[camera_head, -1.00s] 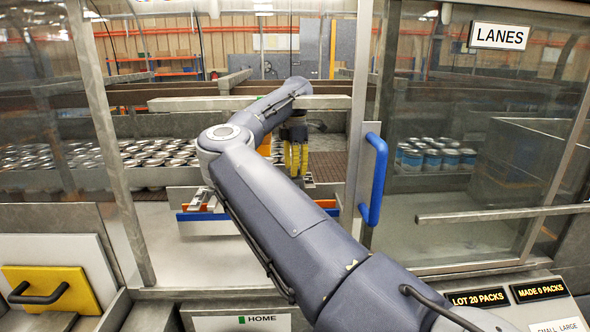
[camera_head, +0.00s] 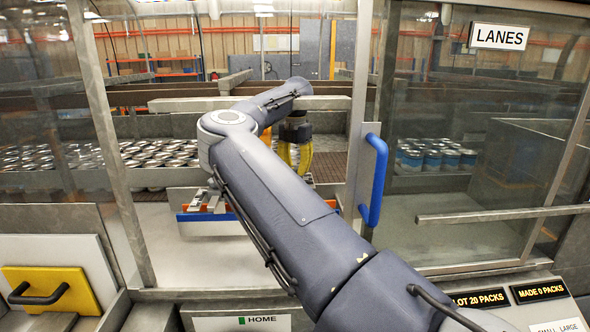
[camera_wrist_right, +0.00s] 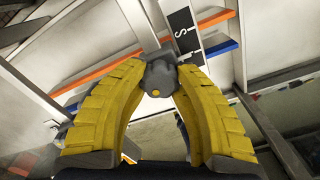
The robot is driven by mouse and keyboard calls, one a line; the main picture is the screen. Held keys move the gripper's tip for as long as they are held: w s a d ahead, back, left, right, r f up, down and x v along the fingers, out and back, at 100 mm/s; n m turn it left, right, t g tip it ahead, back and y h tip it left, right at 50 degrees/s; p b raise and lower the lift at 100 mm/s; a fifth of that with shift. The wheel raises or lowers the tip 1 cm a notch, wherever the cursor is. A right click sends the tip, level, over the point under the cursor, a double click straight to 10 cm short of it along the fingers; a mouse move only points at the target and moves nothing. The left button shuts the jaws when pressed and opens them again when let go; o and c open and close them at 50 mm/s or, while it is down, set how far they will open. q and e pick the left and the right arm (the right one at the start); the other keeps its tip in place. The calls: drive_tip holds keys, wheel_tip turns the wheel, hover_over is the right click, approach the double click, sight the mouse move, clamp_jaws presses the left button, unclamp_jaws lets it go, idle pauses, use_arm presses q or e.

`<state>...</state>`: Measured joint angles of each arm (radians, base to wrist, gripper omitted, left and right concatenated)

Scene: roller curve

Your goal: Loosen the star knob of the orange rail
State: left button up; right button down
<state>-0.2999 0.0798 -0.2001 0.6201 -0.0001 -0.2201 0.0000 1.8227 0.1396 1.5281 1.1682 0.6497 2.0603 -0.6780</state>
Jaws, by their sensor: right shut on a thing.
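My right gripper (camera_wrist_right: 160,98) has its two yellow fingers shut on a dark grey star knob (camera_wrist_right: 157,74) with a small yellow centre in the right wrist view. The fingertips touch the knob from both sides. The orange rail (camera_wrist_right: 101,74) runs behind the knob, with its other part (camera_wrist_right: 217,20) at the upper right. In the head view the right gripper (camera_head: 297,170) hangs beyond my forearm, inside the opening. The orange rail (camera_head: 339,205) shows partly there; my arm hides its middle and the knob. My left gripper is not in view.
A blue rail (camera_head: 205,216) lies in front of the orange one. A door frame with a blue handle (camera_head: 376,178) stands right of the opening. A grey beam (camera_head: 250,103) crosses behind my arm. Many cans (camera_head: 150,152) stand at the left.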

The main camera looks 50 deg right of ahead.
sight(296, 167)
drive_tip(key=shift+s+d+f+n, duration=0.15)
drive_tip(key=shift+s+n, duration=0.05)
drive_tip(key=shift+n, duration=0.2)
drive_tip(key=c, duration=1.1)
unclamp_jaws()
drive_tip(key=shift+d, duration=0.15)
drive_tip(key=shift+o, duration=1.1)
drive_tip(key=shift+w+a+r, duration=0.2)
drive_tip(key=shift+r, duration=0.4)
wheel_tip(296, 167, up, 11)
